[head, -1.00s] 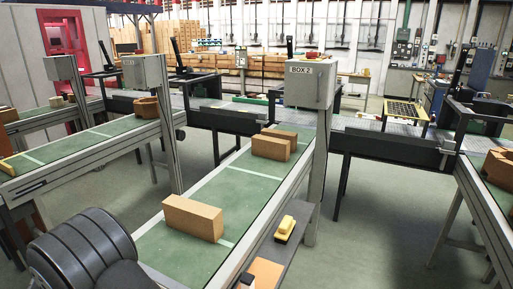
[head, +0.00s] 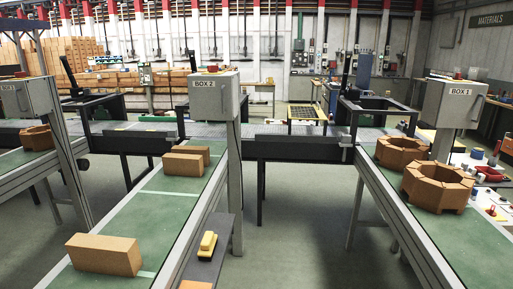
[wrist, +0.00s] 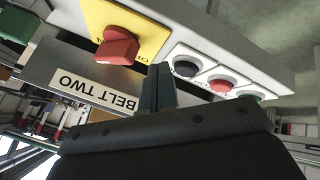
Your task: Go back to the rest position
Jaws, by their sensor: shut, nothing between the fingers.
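My gripper (wrist: 158,88) shows in the wrist view, its dark fingers together and empty. It is in front of a control panel (wrist: 262,62), which appears upside down and is labelled "BELT TWO" (wrist: 97,90). The panel carries a red rotary switch (wrist: 117,48) on a yellow plate and a row of black (wrist: 186,67), red (wrist: 221,85) and green buttons. The fingertips overlap the panel's edge in the picture; I cannot tell whether they touch it. My gripper is not visible in the head view.
Bricks (head: 104,255) lie on the middle green belt (head: 172,207), beside the "BOX 2" post (head: 237,190). Ring-shaped brick stacks (head: 437,187) stand on the right belt (head: 402,218). A yellow object (head: 208,243) rests on a side shelf. Open floor (head: 300,225) lies between the belts.

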